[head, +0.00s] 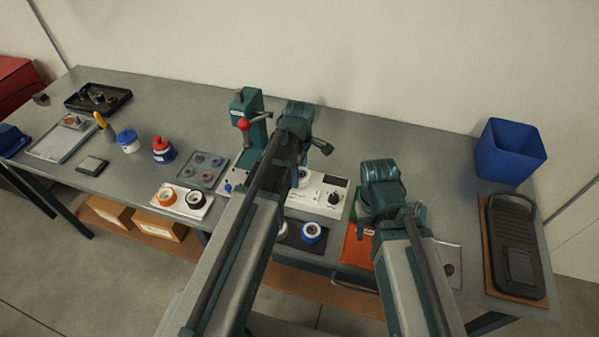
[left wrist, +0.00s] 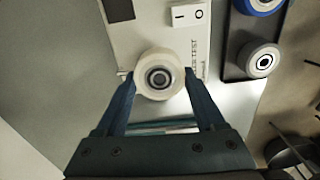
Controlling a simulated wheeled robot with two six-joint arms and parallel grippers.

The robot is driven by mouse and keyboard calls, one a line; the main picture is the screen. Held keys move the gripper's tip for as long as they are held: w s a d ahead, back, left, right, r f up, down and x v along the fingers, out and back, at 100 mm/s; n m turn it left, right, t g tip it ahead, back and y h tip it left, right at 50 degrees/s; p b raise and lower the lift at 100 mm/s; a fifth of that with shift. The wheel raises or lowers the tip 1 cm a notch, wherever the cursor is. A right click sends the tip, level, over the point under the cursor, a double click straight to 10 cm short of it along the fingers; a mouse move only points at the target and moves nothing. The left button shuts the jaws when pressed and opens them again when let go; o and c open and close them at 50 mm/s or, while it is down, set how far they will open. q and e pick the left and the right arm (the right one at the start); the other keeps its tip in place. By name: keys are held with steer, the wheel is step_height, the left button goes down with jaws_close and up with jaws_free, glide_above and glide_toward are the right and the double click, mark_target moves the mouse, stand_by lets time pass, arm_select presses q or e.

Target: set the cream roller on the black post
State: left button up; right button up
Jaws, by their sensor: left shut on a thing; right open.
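The cream roller (left wrist: 159,70) is between the two fingertips of my left gripper (left wrist: 160,86) in the left wrist view. The gripper is shut on it, one finger on each side. A dark ring and hub show in the roller's middle. Below it is the white test unit (left wrist: 137,30), also in the head view (head: 318,196). In the head view my left arm hides much of the hold. I cannot make out the black post; it may be hidden by the roller or the arm. My right gripper (head: 381,205) is open over the right part of the bench, its fingers mostly hidden.
A black tray (left wrist: 237,35) with a blue-rimmed roller (left wrist: 262,3) and a white roller (left wrist: 262,62) lies beside the unit. A green press (head: 247,118) with a red knob stands behind my left arm. A blue bin (head: 511,152) and black pedal (head: 513,240) are at the right.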

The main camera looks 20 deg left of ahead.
arm_select(q)
steer(key=shift+f+b, duration=0.4)
steer(key=shift+f, duration=0.05)
arm_select(e)
steer(key=shift+f, duration=0.45)
arm_select(q)
steer(key=o, duration=1.1)
steer(key=shift+r, duration=0.15)
arm_select(e)
steer(key=shift+r, duration=0.15)
arm_select(q)
step_height(320, 180, up, 11)
steer(key=p, duration=1.1)
arm_select(e)
step_height(320, 180, up, 11)
steer(key=shift+f, duration=0.2)
